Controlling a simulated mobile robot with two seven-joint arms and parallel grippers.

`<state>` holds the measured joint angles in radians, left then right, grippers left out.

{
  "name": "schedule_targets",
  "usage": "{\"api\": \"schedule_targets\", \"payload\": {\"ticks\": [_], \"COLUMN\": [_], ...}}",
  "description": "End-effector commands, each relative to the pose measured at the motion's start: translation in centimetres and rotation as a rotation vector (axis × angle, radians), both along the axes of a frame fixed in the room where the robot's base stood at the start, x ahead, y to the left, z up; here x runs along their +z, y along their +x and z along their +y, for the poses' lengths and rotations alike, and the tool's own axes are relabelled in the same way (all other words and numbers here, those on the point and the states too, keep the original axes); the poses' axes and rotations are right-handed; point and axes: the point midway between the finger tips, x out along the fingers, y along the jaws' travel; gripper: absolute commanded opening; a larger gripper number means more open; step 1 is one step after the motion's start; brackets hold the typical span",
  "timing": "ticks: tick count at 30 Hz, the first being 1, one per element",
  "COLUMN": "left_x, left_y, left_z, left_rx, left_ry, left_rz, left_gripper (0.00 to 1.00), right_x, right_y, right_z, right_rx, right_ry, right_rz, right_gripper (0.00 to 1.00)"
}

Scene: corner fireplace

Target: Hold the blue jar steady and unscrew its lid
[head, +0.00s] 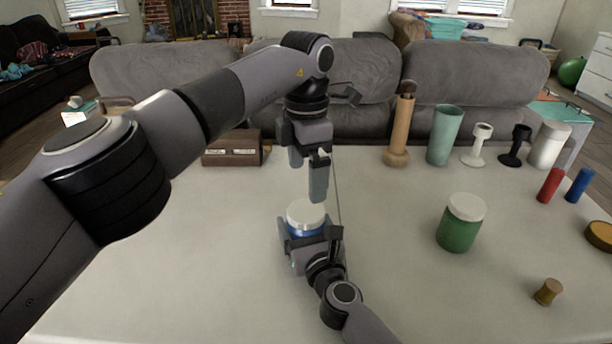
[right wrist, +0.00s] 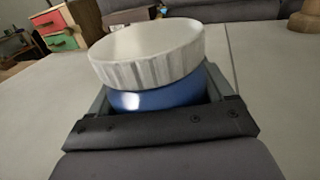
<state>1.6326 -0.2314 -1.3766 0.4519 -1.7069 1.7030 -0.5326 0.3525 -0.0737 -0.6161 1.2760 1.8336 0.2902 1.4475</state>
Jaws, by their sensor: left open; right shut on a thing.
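The blue jar (head: 299,234) stands on the pale table near its middle, with its white lid (head: 306,213) on top. My right gripper (head: 311,238) is shut around the jar's body from the near side. In the right wrist view the blue body (right wrist: 160,96) shows between the fingers, and the ribbed white lid (right wrist: 148,52) sits above them; much of the body is hidden. My left gripper (head: 308,183) points down above the lid, open and empty, with a gap between its fingertips and the lid.
A green jar (head: 458,230) with a white lid stands to the right, near a small wooden piece (head: 548,291). A brown box (head: 232,148), a wooden mill (head: 399,130) and a green cup (head: 444,135) line the back. The table's front left is clear.

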Motion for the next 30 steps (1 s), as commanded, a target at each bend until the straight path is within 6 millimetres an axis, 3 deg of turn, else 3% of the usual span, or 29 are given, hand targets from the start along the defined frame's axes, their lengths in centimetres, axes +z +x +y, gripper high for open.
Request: {"api": "schedule_targets", "payload": {"ticks": [21,30], "left_x": [0.03,0.02], "left_y": [0.04,0.04], "left_z": [0.05,0.07], "left_rx": [-1.176,-1.488], "left_ry": [0.002,0.001], "left_rz": [-0.001,-0.001], "left_gripper": [1.00,1.00], "right_x": [-0.09,-0.10], "right_y": [-0.01,-0.02], "right_z": [-0.03,-0.03], "right_rx": [0.000,0.000], "right_ry": [-0.002,-0.002], "right_rz": [0.002,0.002], "right_gripper": [0.00,0.00]}}
